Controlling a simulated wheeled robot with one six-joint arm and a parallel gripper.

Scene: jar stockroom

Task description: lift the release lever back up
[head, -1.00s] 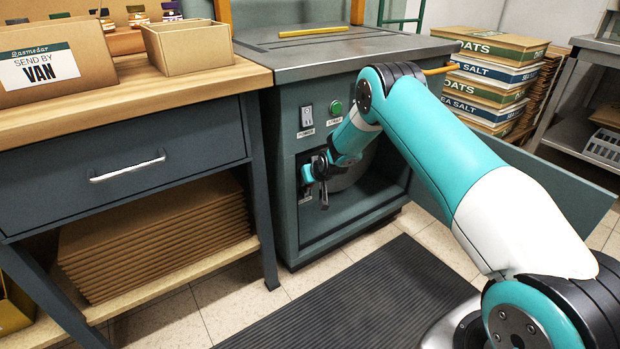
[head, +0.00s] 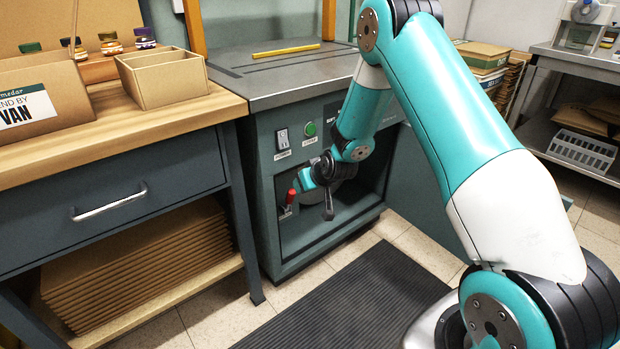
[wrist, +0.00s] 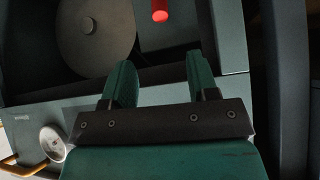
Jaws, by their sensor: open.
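The release lever has a red grip (head: 291,196) on the front of the teal machine, low at the left of its open recess. In the head view the grip sits just above its dark mount. My gripper (head: 307,178) is right beside it, slightly up and to the right. In the wrist view the red grip (wrist: 160,14) shows at the top, ahead of the fingertips and roughly centred between them. My gripper (wrist: 160,76) is open there, with nothing between its fingers. The fingers and the grip look apart. The lever's lower part is hard to make out.
The machine (head: 262,165) has a power switch (head: 283,138) and a green button (head: 310,129) above the lever. A wooden bench (head: 150,125) stands close at the left. A dark mat (head: 350,295) covers the floor in front.

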